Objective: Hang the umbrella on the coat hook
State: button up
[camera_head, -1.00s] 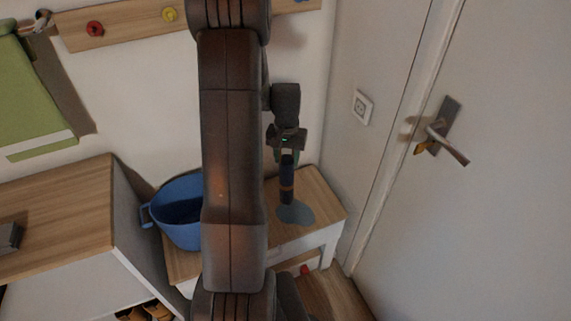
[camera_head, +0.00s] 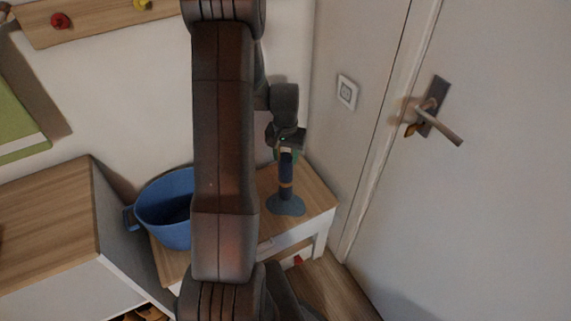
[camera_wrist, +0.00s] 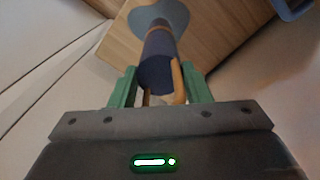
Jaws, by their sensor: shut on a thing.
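The umbrella (camera_head: 286,180) is folded, slim and dark blue with an orange-brown band. It hangs upright below my gripper (camera_head: 287,154), over the small bench. My gripper is shut on its upper end; in the wrist view the umbrella (camera_wrist: 160,62) runs away from between the green fingers (camera_wrist: 160,88), with an orange-brown curved piece beside it. I cannot tell whether its lower end touches the bench. Coat hooks sit on a wooden rail (camera_head: 100,19) at the upper left: a red one (camera_head: 60,20) and a yellow one (camera_head: 142,4). Part of the rail is hidden behind my arm.
A flat blue-grey patch (camera_head: 288,207) lies on the bench (camera_head: 318,197) under the umbrella. A blue tub (camera_head: 162,212) stands left of it, partly behind my arm. A wooden-topped cabinet (camera_head: 50,215) is at left. A green cloth (camera_head: 15,125) hangs above it. A door with handle (camera_head: 440,125) is at right.

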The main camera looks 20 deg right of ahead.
jog(key=shift+f, duration=2.4)
jog(key=shift+f, duration=0.2)
jog(key=o, duration=1.4)
notch_tip(320, 180, up, 14)
jog(key=shift+d+f, duration=0.1)
jog(key=shift+d, duration=0.05)
jog(key=shift+w, duration=0.1)
